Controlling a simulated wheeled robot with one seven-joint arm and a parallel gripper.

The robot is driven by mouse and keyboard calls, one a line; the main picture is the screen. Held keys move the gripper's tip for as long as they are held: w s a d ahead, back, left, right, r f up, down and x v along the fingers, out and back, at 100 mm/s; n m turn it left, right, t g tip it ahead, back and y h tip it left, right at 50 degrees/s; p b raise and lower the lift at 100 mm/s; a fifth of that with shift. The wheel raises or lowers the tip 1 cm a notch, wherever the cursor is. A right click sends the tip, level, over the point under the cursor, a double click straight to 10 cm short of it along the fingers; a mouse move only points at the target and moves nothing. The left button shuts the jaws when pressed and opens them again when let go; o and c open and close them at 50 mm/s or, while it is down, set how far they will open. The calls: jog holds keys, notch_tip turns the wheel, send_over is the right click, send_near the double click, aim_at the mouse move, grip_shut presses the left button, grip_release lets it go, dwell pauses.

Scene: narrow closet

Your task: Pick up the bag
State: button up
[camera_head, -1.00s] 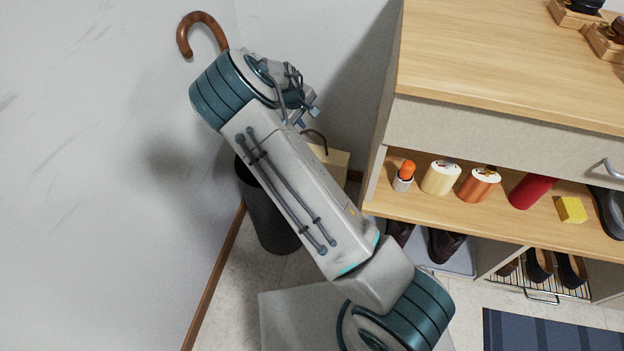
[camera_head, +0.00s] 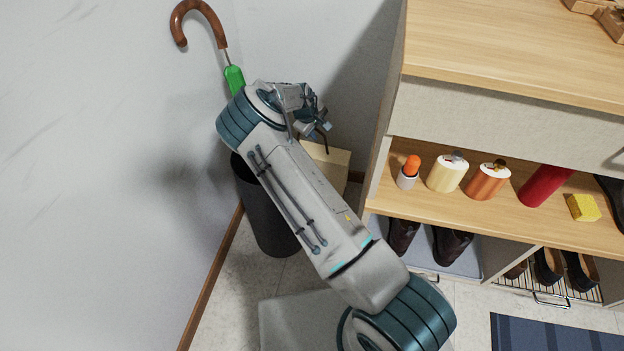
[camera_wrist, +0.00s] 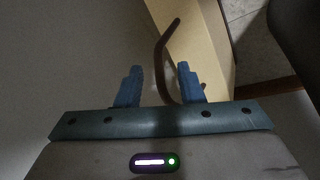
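The bag is a tan, paper-like shape (camera_head: 328,165) low in the corner, between the dark bin and the shelf unit. My arm hides part of it in the head view. In the wrist view its tan side (camera_wrist: 203,42) is close, and a thin brown handle (camera_wrist: 161,55) curves down between my fingers. My gripper (camera_wrist: 158,68) is open, with a blue finger on each side of the handle. I cannot tell whether either finger touches it. In the head view my fingers are not clear.
A dark bin (camera_head: 268,218) stands by the left wall. An umbrella with a brown hook handle (camera_head: 207,12) and green part (camera_head: 234,78) rises behind my arm. The wooden shelf unit (camera_head: 480,225) with bottles and shoes is close on the right.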

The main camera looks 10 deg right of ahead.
jog(key=shift+f, duration=0.1)
grip_shut()
dwell(1.1)
jog(key=shift+w, duration=0.1)
